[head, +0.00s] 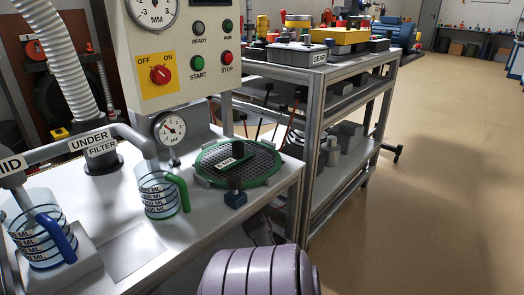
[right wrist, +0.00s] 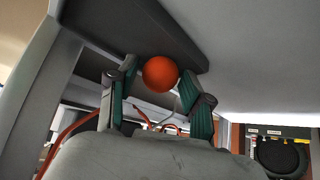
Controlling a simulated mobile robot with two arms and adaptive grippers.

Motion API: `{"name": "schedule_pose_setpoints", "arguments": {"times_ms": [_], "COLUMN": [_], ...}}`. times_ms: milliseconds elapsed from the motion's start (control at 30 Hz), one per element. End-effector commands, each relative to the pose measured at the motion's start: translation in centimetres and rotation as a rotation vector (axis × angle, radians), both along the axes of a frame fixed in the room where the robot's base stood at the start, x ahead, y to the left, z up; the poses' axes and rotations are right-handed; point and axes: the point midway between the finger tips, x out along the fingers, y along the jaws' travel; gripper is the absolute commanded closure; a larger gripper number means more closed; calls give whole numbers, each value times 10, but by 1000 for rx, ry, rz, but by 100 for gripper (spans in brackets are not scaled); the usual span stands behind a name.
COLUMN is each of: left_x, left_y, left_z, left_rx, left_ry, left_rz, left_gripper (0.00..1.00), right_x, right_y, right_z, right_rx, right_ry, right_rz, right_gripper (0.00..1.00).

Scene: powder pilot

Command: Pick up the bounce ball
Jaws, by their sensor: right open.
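The bounce ball (right wrist: 160,73) is a plain orange sphere in the right wrist view, just above the picture's middle. It shows between the tips of my right gripper (right wrist: 160,72), whose two green-padded fingers are spread apart, one on each side of it. I cannot tell whether either finger touches the ball. A dark grey ledge or bar is behind the ball.
In the head view, a white bench (head: 215,222) holds a green-rimmed sieve (head: 262,168), a green-handled jug (head: 157,192) and a blue-handled jug (head: 35,235). A metal shelf cart (head: 318,95) stands behind. Open floor (head: 440,190) lies to the right. Orange cables (right wrist: 70,128) hang near my right gripper.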

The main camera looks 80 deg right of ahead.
Motion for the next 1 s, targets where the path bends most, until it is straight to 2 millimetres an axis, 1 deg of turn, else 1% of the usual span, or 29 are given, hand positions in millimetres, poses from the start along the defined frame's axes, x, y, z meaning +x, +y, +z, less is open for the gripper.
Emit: {"name": "schedule_pose_setpoints", "arguments": {"times_ms": [67, 100, 300, 600, 733, 867, 1000], "left_x": [0, 0, 0, 0, 0, 0, 0], "left_y": [0, 0, 0, 0, 0, 0, 0], "left_z": [0, 0, 0, 1, 5, 16, 35], "left_rx": [0, 0, 0, 1, 1, 1, 1], "left_ry": [1, 1, 1, 2, 3, 3, 3], "left_rz": [0, 0, 0, 0, 0, 0, 0], "left_gripper": [33, 33, 33, 33, 33, 33, 33], "right_x": [0, 0, 0, 0, 0, 0, 0], "right_y": [0, 0, 0, 0, 0, 0, 0], "right_z": [1, 1, 1, 1, 7, 21, 46], "right_rx": [0, 0, 0, 0, -1, -2, -2], "right_ry": [0, 0, 0, 0, -1, -1, -1], "right_rz": [0, 0, 0, 0, 1, 1, 0], "right_gripper": [50, 56, 89, 89, 89, 89, 89]}}
